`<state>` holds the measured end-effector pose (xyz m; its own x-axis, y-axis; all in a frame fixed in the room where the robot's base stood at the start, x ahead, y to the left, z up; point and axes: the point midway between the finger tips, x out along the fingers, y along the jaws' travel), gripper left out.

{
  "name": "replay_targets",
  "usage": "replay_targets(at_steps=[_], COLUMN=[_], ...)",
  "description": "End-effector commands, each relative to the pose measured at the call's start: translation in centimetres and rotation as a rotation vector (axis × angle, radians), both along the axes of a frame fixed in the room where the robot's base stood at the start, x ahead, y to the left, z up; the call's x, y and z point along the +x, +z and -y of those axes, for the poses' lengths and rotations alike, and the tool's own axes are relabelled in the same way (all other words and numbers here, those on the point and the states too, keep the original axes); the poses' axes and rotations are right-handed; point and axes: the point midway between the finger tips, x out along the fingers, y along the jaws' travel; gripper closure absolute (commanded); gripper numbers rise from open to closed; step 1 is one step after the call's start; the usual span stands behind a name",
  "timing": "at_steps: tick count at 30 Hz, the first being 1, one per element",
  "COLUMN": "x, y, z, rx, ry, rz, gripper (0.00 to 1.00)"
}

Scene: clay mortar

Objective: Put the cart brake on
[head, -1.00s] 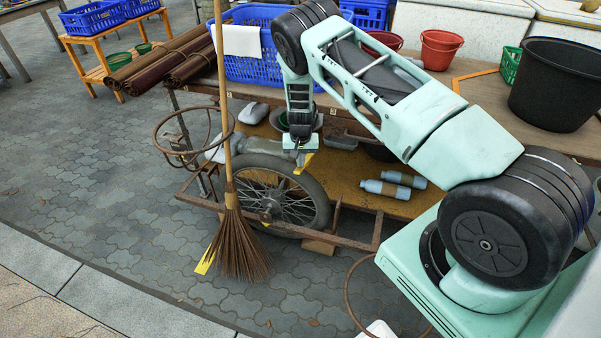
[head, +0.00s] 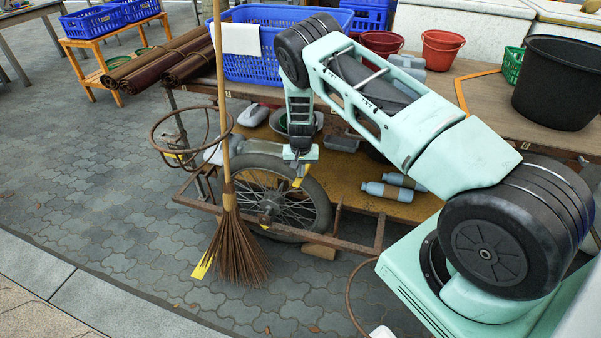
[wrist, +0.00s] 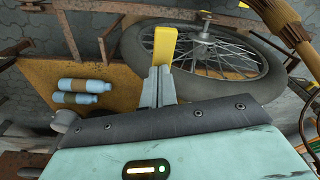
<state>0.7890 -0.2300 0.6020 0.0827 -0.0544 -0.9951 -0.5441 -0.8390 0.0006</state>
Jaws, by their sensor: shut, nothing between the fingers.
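The cart (head: 375,245) stands in front of me with a rusty frame and a spoked wheel (head: 322,205). A yellow bar (head: 301,177), which looks like the brake lever, is beside the upper part of the tyre. My gripper (head: 297,165) is above it, pointing down. In the wrist view, my gripper's grey fingers (wrist: 161,72) are together with nothing between them. The yellow bar (wrist: 164,46) starts right at their tips, overlapping the tyre (wrist: 255,88) in the picture. Contact looks likely, but I cannot be sure. The bar's lower end and pivot are hard to make out.
A straw broom (head: 238,245) leans against the cart, left of my gripper, by a rusty ring (head: 160,150). Blue-grey bottles (head: 385,191) lie on the lower shelf (head: 345,180). A blue basket (head: 260,65) and buckets stand on top. The paving (head: 110,200) at left is clear.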

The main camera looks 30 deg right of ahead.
Motion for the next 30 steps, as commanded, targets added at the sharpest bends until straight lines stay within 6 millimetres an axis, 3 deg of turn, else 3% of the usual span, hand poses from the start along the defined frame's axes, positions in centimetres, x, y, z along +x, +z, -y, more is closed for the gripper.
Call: replay_targets(at_steps=[13,21,30], x=[0.0,-2.4,-2.5], y=[0.0,1.1,0.9], z=[-0.1,-1.6,-1.7], rx=[0.001,0.001,0.0], ry=[0.001,0.0,0.001], rz=[0.0,0.0,0.001], gripper=[1.0,1.0,1.0])
